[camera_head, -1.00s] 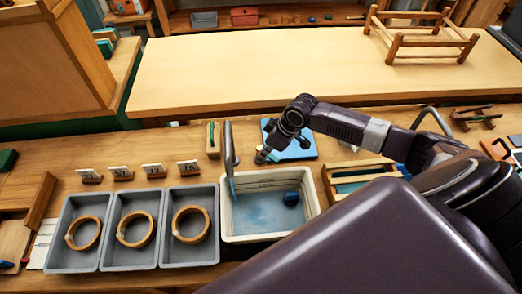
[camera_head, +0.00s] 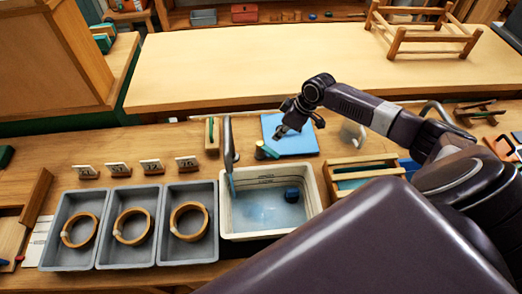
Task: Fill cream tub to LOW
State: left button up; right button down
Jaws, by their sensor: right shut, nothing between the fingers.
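The cream tub (camera_head: 312,212) stands on the bench with pale bluish water (camera_head: 262,208) in it. Dark marking lines (camera_head: 265,181) show on its inner back wall, but their lettering is too small to read. A small wooden, green-marked handle (camera_head: 263,151) is behind the tub. My right gripper (camera_head: 279,134) is shut and empty, above and apart from that handle. My left gripper is out of view.
Three grey bins (camera_head: 157,262) with wooden rings stand left of the tub, with number cards behind them. A blue board (camera_head: 298,147) lies behind the tub, under my right gripper. A wooden rack (camera_head: 343,166) stands close on the right.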

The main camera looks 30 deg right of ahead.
jog(key=shift+f+b, duration=1.05)
jog(key=shift+f, duration=1)
dwell(6.0)
